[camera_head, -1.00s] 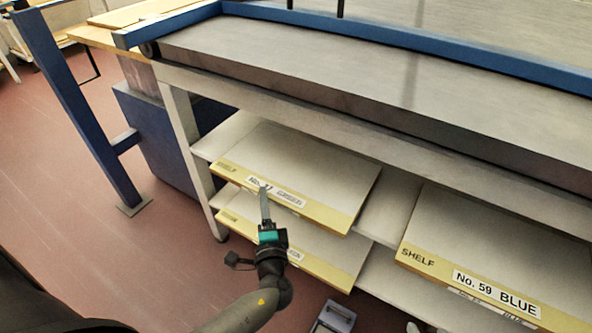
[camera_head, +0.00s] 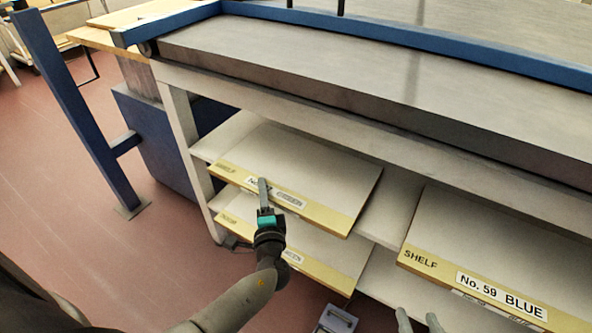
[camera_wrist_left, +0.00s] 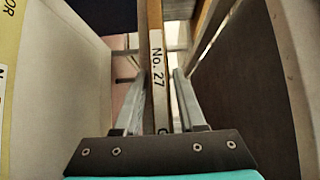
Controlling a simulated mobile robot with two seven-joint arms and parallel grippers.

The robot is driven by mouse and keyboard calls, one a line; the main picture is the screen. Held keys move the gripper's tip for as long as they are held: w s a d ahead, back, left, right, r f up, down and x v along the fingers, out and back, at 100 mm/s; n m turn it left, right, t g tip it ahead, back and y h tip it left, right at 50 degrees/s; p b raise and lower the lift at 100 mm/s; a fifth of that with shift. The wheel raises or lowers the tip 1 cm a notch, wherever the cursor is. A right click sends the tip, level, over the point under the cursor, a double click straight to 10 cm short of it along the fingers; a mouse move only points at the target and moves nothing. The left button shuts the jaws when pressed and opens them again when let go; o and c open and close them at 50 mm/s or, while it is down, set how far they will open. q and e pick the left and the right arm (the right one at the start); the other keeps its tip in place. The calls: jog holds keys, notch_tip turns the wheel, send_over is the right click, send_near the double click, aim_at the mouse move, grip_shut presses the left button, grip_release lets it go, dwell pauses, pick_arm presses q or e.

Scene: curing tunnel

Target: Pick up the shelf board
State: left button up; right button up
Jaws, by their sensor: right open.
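Pale shelf boards with yellow front edges lie in the rack under the bench. The upper left board (camera_head: 310,165) has a partly covered label ending in GREEN. My left gripper (camera_head: 264,186) is at its front edge, in front of the label. In the left wrist view, the edge of a board marked No. 27 (camera_wrist_left: 157,65) runs between the two fingers of the left gripper (camera_wrist_left: 160,85). The fingers are apart, with gaps beside the edge. My right gripper (camera_head: 420,322) shows only its two separated fingertips at the bottom, with nothing between them.
Another GREEN board (camera_head: 320,258) lies just below. A board marked No. 59 BLUE (camera_head: 490,245) lies to the right, with another under it. The grey bench top (camera_head: 360,95) overhangs the rack. A blue post (camera_head: 75,110) stands at left; the red floor there is clear.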

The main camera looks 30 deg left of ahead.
pick_arm(q)
grip_shut()
dwell(1.0)
jog(key=shift+w+r, duration=0.1)
jog(key=shift+r, duration=0.05)
